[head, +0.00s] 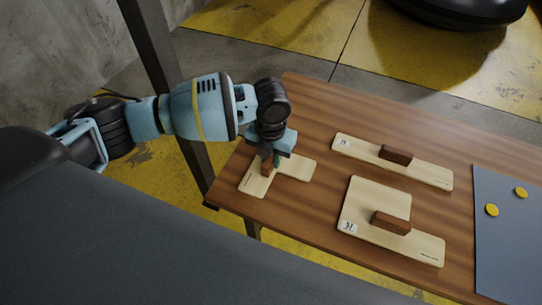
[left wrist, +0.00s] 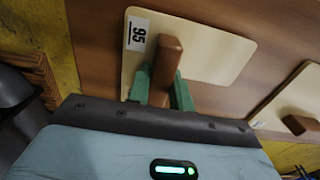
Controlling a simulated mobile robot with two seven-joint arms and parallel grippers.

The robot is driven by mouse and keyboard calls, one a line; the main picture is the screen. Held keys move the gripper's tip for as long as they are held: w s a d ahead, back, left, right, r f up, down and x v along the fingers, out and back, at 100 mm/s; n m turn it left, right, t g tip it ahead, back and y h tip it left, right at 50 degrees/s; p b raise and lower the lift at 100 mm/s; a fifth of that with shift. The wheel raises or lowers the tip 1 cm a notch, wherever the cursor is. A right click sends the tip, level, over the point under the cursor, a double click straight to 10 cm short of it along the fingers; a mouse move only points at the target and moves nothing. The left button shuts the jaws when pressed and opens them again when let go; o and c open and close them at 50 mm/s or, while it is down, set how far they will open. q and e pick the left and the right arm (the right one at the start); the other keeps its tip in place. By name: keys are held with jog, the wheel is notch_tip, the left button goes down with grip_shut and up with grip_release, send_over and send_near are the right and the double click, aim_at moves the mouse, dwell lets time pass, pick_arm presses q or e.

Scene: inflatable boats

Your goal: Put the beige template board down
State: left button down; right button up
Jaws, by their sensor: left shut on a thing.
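A beige template board (head: 297,169) with a brown handle is at the left part of the wooden table in the head view. In the left wrist view the same board (left wrist: 212,48) shows a white label reading 95 beside its brown handle (left wrist: 168,58). My left gripper (head: 270,160) is over the board, its green fingers (left wrist: 162,88) shut on the handle. The board looks to be at or just above the tabletop; I cannot tell whether it touches. My right gripper is not in view.
Two other beige boards with brown handles lie on the wooden table (head: 310,105): a long narrow one (head: 357,148) and a stepped one (head: 380,196). A grey mat (head: 510,245) with yellow discs (head: 491,210) lies at the right. Bare table surrounds the boards.

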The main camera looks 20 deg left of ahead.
pick_arm(q)
jog(key=shift+f, duration=0.1)
jog(key=c, duration=1.3)
grip_release()
jog(key=shift+o, duration=0.2)
notch_tip(320, 180, up, 12)
jog(key=shift+p, duration=0.4)
